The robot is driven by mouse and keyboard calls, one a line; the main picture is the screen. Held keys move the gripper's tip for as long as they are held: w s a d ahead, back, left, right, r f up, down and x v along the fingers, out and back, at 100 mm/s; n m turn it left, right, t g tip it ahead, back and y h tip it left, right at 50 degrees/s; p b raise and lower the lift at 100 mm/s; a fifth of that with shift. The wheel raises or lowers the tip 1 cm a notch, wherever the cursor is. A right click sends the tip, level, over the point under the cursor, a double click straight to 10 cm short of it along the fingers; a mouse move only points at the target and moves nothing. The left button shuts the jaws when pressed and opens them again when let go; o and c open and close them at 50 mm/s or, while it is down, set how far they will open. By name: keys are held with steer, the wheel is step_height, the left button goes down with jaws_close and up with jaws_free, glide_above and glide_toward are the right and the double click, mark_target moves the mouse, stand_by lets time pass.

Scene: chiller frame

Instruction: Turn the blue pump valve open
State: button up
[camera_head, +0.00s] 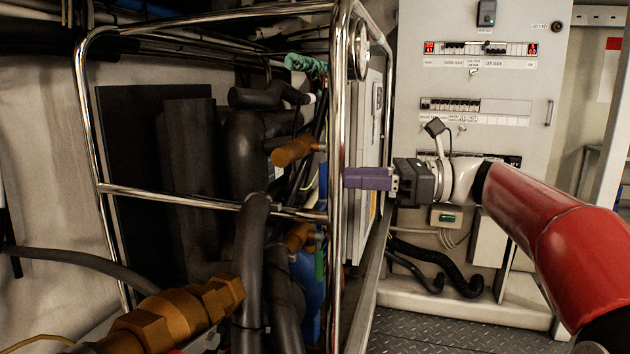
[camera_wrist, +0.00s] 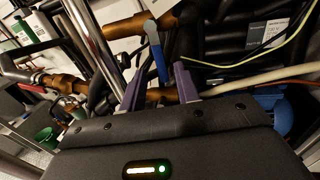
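A valve handle (camera_wrist: 158,62), blue at its lower end and grey at its upper end, sits on a brass fitting (camera_wrist: 132,24) in the wrist view. My gripper (camera_wrist: 160,72) has its two purple fingers apart, and the handle shows between their tips. Whether it is within their reach or a little beyond cannot be told. In the head view my gripper (camera_head: 352,178) is side-on beside the chrome frame, pointing left. The handle cannot be made out there.
A chrome tube post (camera_head: 338,130) stands right at my fingertips; it also shows in the wrist view (camera_wrist: 88,35). Black insulated pipes, cables, brass fittings (camera_head: 292,150) and a blue pump body (camera_head: 310,285) crowd the frame's inside. A grey control cabinet (camera_head: 480,75) stands behind.

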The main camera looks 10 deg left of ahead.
mark_target(323, 177)
steer(key=a, duration=0.6)
steer(key=shift+s+a, duration=0.15)
steer(key=shift+s, duration=0.1)
steer(key=shift+c, duration=0.3)
jaws_close()
